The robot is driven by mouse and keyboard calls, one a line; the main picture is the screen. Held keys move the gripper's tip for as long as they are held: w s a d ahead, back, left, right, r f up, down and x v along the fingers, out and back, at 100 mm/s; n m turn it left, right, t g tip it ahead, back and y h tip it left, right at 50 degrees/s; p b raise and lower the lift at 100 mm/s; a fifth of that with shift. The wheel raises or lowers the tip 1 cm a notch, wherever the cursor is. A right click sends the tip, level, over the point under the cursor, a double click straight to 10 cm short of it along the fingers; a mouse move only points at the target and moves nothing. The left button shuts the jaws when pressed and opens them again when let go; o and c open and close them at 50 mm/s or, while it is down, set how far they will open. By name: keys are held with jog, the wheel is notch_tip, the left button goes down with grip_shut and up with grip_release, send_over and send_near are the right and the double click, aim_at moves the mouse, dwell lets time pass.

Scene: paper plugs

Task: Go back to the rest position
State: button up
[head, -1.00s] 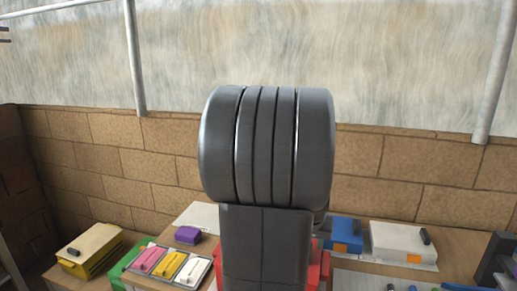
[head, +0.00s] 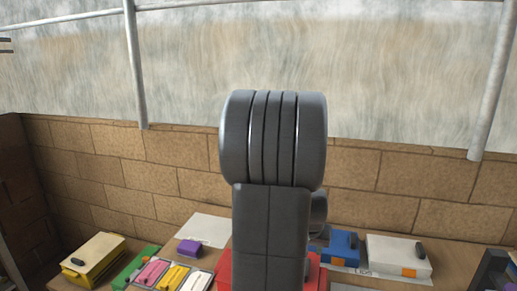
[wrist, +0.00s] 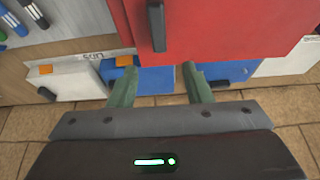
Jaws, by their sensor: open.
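My gripper (wrist: 161,88) shows in the wrist view with its two green-grey fingers apart and nothing between them. In that view a red box (wrist: 220,30) with a black handle lies just beyond the fingertips, and a blue box (wrist: 150,78) shows between and behind them. Whether the fingers touch anything cannot be told. In the head view my dark arm stands upright in the middle and hides the gripper and most of the red box (head: 224,268).
On the table stand a yellow-and-cream box (head: 95,258), a purple block (head: 189,247), a tray with pink, yellow and white items (head: 172,276), a blue box (head: 341,244) and a white box (head: 397,255). A brick wall (head: 180,185) rises behind.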

notch_tip(320, 180, up, 2)
jog(key=shift+w+r+p, duration=0.1)
jog(key=shift+r+p, duration=0.1)
jog(key=shift+p, duration=0.55)
